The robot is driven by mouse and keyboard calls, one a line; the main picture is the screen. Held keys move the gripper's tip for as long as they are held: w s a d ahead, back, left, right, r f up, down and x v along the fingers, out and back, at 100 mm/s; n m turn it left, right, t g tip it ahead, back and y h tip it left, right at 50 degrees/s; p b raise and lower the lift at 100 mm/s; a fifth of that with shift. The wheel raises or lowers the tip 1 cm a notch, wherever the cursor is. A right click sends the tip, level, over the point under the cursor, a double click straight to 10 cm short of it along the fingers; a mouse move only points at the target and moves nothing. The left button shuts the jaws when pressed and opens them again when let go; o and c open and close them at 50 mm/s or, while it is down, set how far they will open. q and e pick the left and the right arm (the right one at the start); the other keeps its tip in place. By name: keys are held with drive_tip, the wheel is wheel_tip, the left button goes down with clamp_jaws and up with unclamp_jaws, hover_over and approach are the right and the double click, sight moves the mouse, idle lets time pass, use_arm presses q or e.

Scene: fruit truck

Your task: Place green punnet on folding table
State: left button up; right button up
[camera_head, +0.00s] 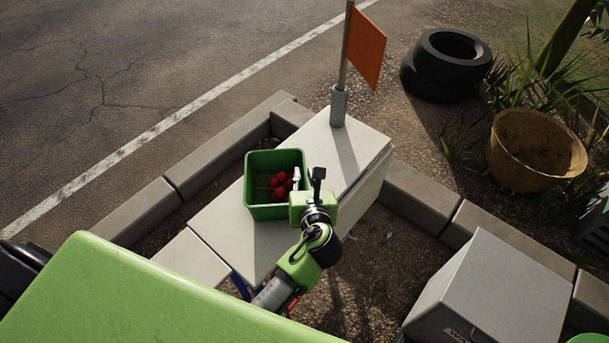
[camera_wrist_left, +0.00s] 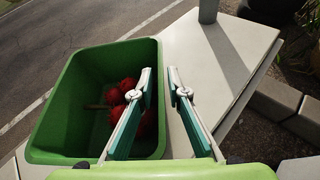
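The green punnet (camera_head: 262,205) stands upright on the pale folding table (camera_head: 226,235), with several red fruits (camera_head: 281,183) inside. It fills the left of the left wrist view (camera_wrist_left: 68,115). My left gripper (camera_head: 307,177) is at the punnet's right wall. Its fingers are apart: in the left wrist view (camera_wrist_left: 160,78) one finger is over the inside of the punnet and the other is outside the wall, above the tabletop. I see a gap between the fingers. The gripper body hides part of the punnet's near right corner. My right gripper is not in view.
A post with an orange flag (camera_head: 366,47) stands at the table's far end. Concrete kerbs (camera_head: 217,147) surround the table. A pale box (camera_head: 497,290) is at the lower right, with tyres (camera_head: 446,65) and a yellow planter (camera_head: 535,150) beyond. The tabletop between punnet and post is clear.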

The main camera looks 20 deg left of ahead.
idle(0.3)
use_arm(q)
drive_tip(key=v, duration=1.2)
